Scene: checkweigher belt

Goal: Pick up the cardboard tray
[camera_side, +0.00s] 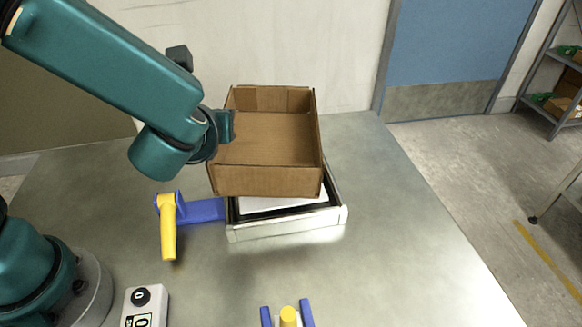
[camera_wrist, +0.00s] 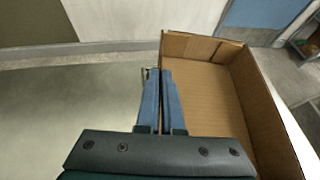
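The cardboard tray (camera_side: 265,181) is a brown, open-topped, empty box in the middle of the side view. It appears to be held above the framed weighing unit (camera_side: 290,229), whose white plate (camera_side: 285,202) shows below it. My gripper (camera_side: 229,127) is at the tray's left wall. In the wrist view my gripper's two blue fingers (camera_wrist: 160,78) are close together, one on each side of that wall, and the tray (camera_wrist: 205,95) extends to the right. The fingertips' contact with the wall is partly hidden.
A blue bracket with a yellow handle (camera_side: 168,225) stands left of the weighing unit. A white box with a black knob (camera_side: 143,306) and a blue-and-yellow fixture (camera_side: 288,316) are at the front. The table (camera_side: 410,230) is clear on the right.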

